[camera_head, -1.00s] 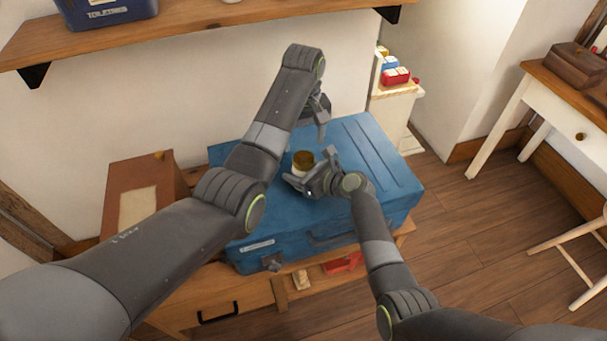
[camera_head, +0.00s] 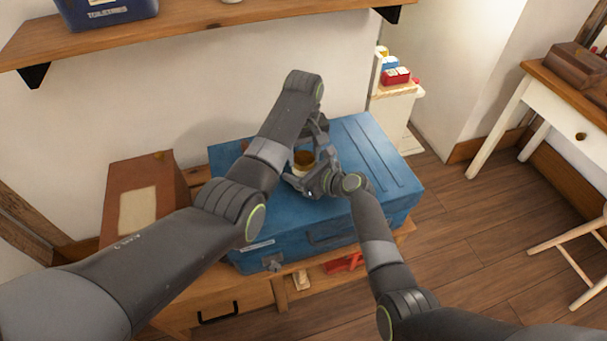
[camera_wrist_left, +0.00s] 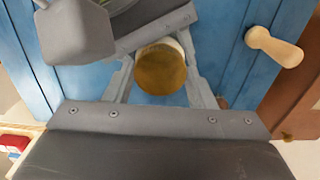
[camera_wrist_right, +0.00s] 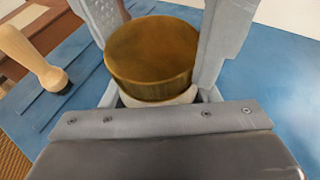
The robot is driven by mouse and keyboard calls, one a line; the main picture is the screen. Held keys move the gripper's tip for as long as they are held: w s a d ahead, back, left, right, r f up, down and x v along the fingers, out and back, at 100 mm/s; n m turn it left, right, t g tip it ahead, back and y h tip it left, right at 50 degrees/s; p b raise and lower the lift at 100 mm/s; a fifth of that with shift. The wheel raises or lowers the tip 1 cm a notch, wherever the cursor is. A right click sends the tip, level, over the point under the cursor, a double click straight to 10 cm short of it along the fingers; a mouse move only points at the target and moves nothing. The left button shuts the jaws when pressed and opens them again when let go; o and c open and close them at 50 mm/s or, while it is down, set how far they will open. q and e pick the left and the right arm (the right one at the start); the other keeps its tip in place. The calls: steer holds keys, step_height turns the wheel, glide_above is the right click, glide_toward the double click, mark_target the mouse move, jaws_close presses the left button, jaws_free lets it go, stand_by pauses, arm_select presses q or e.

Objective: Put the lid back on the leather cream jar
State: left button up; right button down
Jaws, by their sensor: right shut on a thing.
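The leather cream jar (camera_wrist_right: 165,98) is pale, with a round brass lid (camera_wrist_right: 152,55) sitting on top of it. It stands on the blue suitcase; the lid also shows in the head view (camera_head: 304,158) and from above in the left wrist view (camera_wrist_left: 160,70). My right gripper (camera_head: 305,184) is shut on the jar below the lid. My left gripper (camera_wrist_left: 160,75) is above the jar, its fingers open on either side of the lid. Whether either finger touches the lid, I cannot tell. The jar's lower part is mostly hidden.
The blue suitcase (camera_head: 365,150) lies on a wooden table. A wooden-handled tool (camera_wrist_right: 30,58) lies on it near the jar. A brown box (camera_head: 138,200) stands left, a shelf (camera_head: 210,43) runs above, and a white unit (camera_head: 396,115) stands behind right.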

arm_select(q)
steer(key=shift+c, duration=1.1)
steer(key=shift+m, duration=0.8)
steer(key=o, duration=1.1)
steer(key=shift+o, duration=0.2)
step_height(320, 180, up, 8)
steer(key=shift+f, duration=0.2)
arm_select(e)
steer(key=shift+c, duration=2.2)
jaws_free()
